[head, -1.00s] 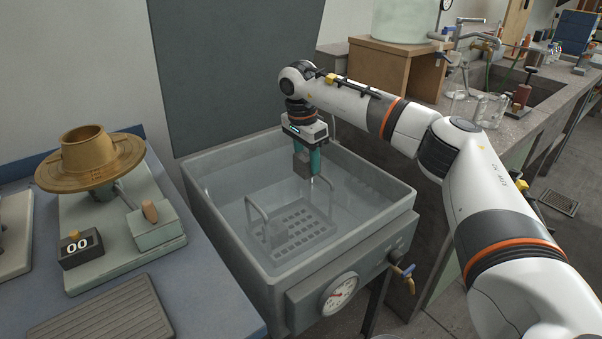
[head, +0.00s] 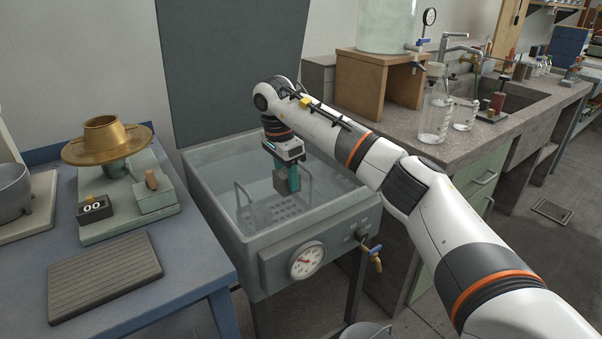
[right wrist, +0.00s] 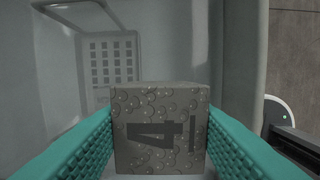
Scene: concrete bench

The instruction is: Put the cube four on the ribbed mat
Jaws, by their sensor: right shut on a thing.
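The cube four is a grey block with round bubble-like marks and an underlined dark 4 turned on its side, seen close in the right wrist view (right wrist: 160,129). My right gripper (head: 288,181) is shut on it, a teal finger on each side. In the head view the cube (head: 281,183) hangs upright over the glassy tank (head: 226,214), near the right end of the slotted rack inside. I cannot tell its exact height against the water. The ribbed mat (head: 104,277) is a dark flat slab on the blue bench at the lower left, bare. My left gripper is not in view.
A small block marked 00 (head: 95,208) and a brass flanged piece (head: 106,142) sit on a green-grey stand behind the mat. A metal pot (head: 10,189) is at the far left. The tank's raised walls and rack handles (head: 243,200) surround the cube.

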